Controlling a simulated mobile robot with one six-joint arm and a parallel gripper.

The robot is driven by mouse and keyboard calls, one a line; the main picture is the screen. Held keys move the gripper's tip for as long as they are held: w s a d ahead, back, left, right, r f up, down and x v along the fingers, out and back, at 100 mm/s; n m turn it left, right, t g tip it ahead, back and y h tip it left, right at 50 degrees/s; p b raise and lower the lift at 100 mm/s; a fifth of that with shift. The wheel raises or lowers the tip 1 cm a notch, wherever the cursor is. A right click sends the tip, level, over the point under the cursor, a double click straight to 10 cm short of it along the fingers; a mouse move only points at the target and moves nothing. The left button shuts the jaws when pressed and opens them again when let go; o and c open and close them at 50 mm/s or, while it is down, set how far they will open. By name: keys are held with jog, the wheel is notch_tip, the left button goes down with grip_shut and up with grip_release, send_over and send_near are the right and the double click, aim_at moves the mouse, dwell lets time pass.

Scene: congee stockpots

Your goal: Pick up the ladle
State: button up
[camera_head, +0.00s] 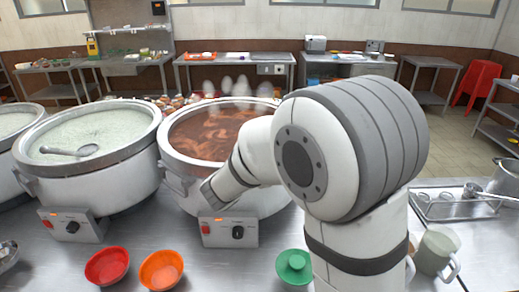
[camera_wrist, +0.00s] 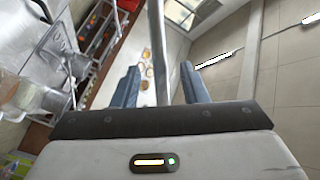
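In the head view, a grey metal ladle (camera_head: 70,151) lies in the left pot (camera_head: 90,190), on the pale green-white congee. Its bowl is to the right and its handle to the left. My arm reaches in front of the middle pot of reddish-brown congee (camera_head: 222,130), and its far end is right of the ladle and apart from it. My gripper's fingers are not clearly seen there. In the wrist view, my gripper (camera_wrist: 160,85) has its two blue-grey fingers spread with a gap between them. No ladle is recognisable there.
A greenish mug (camera_head: 437,250) and a metal tray (camera_head: 455,207) are at the right. A third pot is partly seen at the far left.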

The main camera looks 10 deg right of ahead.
jog(key=p+x, duration=0.1)
jog(key=x, duration=0.3)
jog(key=shift+w, duration=0.15)
jog(key=shift+c, duration=0.3)
jog(key=shift+d, duration=0.1)
grip_shut()
dwell(0.8)
